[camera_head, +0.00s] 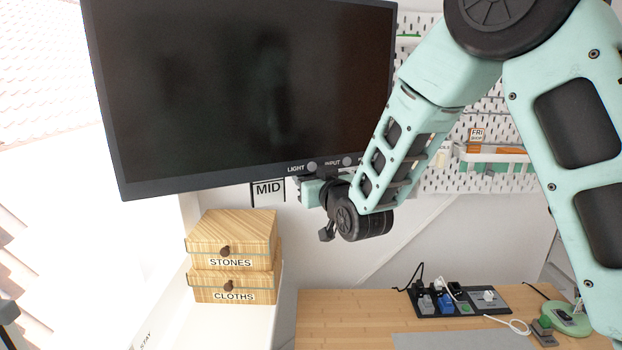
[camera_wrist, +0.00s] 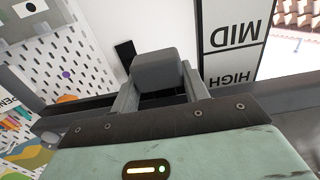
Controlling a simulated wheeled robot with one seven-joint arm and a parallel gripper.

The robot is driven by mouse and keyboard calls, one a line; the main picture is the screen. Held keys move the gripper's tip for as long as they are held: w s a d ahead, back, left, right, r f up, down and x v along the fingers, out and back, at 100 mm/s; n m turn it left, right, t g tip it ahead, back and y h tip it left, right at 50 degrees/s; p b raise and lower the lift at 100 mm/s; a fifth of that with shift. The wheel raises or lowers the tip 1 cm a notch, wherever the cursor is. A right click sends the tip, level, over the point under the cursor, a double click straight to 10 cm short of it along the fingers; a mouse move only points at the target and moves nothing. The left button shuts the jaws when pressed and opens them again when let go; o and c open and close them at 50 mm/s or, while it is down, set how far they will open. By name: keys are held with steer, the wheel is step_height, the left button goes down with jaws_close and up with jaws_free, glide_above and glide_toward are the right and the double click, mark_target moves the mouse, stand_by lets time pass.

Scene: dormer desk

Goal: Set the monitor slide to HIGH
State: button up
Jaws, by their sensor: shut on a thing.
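The dark monitor (camera_head: 245,90) fills the upper left of the head view, tilted in the picture. A white scale plate with black borders hangs behind its lower edge; its MID label (camera_head: 268,188) shows below that edge. In the wrist view the plate appears upside down at right, with MID (camera_wrist: 236,33) and HIGH (camera_wrist: 230,77). My gripper (camera_head: 304,186) is just under the monitor's lower edge, right of the MID label. In the wrist view my gripper (camera_wrist: 160,88) is shut on a grey block (camera_wrist: 158,68), apparently the slide's handle. Its mounting is hidden.
LIGHT and INPUT knobs (camera_head: 312,166) sit on the monitor's lower frame, close above my gripper. Wooden drawers STONES (camera_head: 230,245) and CLOTHS (camera_head: 232,287) stand below left. A pegboard (camera_head: 435,180) is behind my arm. The desk (camera_head: 340,312) holds a socket strip (camera_head: 462,300) at right.

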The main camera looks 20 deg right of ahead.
mark_target(316, 163)
step_height(316, 163, up, 4)
steer(key=shift+r, duration=0.1)
steer(key=o, duration=1.4)
steer(key=shift+s, duration=0.25)
steer(key=s+d+b, duration=0.2)
steer(key=s+b, duration=1)
steer(key=s, duration=0.4)
steer(key=shift+s+f, duration=0.25)
steer(key=shift+s, duration=0.15)
